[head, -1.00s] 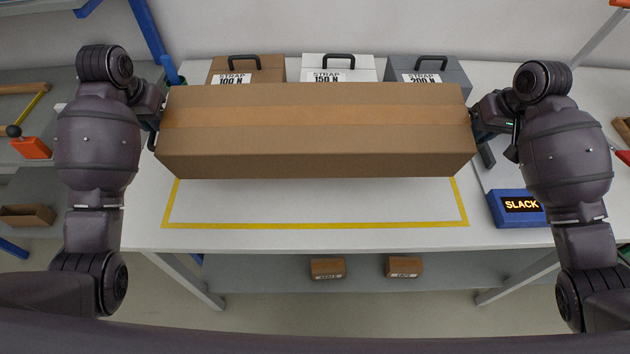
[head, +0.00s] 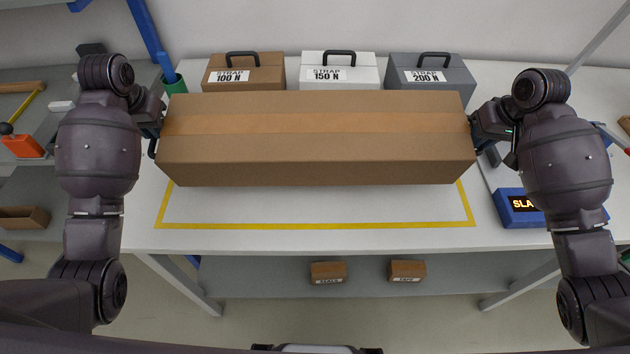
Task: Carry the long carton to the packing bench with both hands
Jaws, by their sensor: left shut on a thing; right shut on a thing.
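The long brown carton (head: 316,140) lies crosswise in front of me, level, with a tape strip along its top. My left gripper (head: 158,130) is shut on the carton's left end. My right gripper (head: 474,130) is shut on its right end. The fingertips are largely hidden by the carton and my wrists. The packing bench (head: 520,80) is white, with a yellow outlined rectangle (head: 320,226) on its top. The carton is over the bench and covers the back part of this outline. I cannot tell for sure whether it touches the bench top.
Behind the carton stand three handled boxes: a brown "STRAP 100 N" (head: 240,72), a white "STRAP 150 N" (head: 340,72) and a grey "STRAP 200 N" (head: 430,72). A blue device with a lit display (head: 515,222) sits at the right. Two small boxes (head: 328,272) lie on the shelf below.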

